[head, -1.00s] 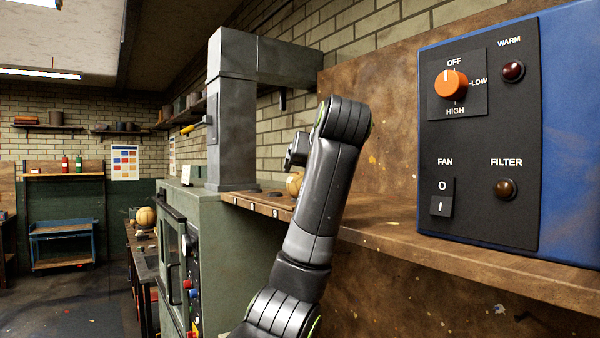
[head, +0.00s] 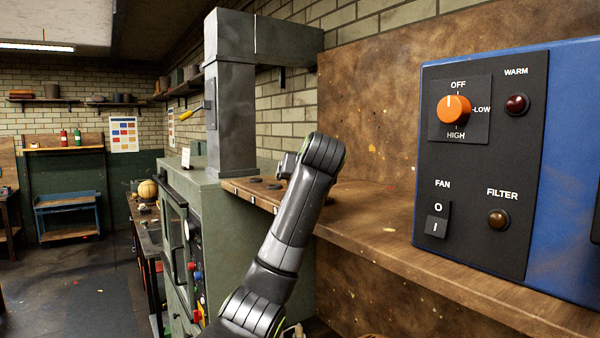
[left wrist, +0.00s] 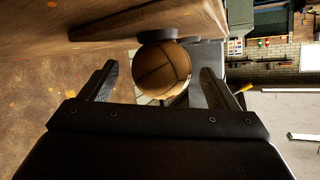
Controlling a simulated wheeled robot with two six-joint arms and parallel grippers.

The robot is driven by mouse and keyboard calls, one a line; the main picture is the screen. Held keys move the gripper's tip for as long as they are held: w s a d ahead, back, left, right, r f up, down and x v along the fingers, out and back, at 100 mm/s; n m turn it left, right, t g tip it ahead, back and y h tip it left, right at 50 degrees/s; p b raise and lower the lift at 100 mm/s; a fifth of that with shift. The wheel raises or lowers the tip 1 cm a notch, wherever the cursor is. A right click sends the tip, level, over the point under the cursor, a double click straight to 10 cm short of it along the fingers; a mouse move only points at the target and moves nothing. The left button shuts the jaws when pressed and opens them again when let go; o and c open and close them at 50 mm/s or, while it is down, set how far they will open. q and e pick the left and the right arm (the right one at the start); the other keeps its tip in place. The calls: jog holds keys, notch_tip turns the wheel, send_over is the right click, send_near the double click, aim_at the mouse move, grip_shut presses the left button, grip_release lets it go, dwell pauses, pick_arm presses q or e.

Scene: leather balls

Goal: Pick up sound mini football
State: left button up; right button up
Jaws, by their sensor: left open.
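A brown, panelled leather ball (left wrist: 163,66) shows in the left wrist view between the two fingers of my left gripper (left wrist: 160,72). The fingers are apart, with a visible gap on each side of the ball. The ball is beside the wooden bench's edge and dark discs; its contact with the bench is not clear. In the head view my left arm hides this ball and the fingers. Another tan ball (head: 147,189) sits on the far workbench at left. I cannot tell from here whether either ball is damaged. My right gripper is not in view.
The wooden bench (head: 385,232) runs along the wall, with flat dark discs (head: 262,183) near its left end. A blue control box (head: 565,150) stands on it at right. A grey-green cabinet (head: 205,200) with a metal column (head: 230,95) stands at left.

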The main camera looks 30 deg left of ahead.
pick_arm(q)
jog(key=shift+p+x, duration=0.55)
jog(key=shift+x, duration=0.75)
jog(key=shift+d+r, duration=0.1)
jog(key=shift+c, duration=1.1)
jog(key=c, duration=0.9)
jog(key=shift+r, duration=0.15)
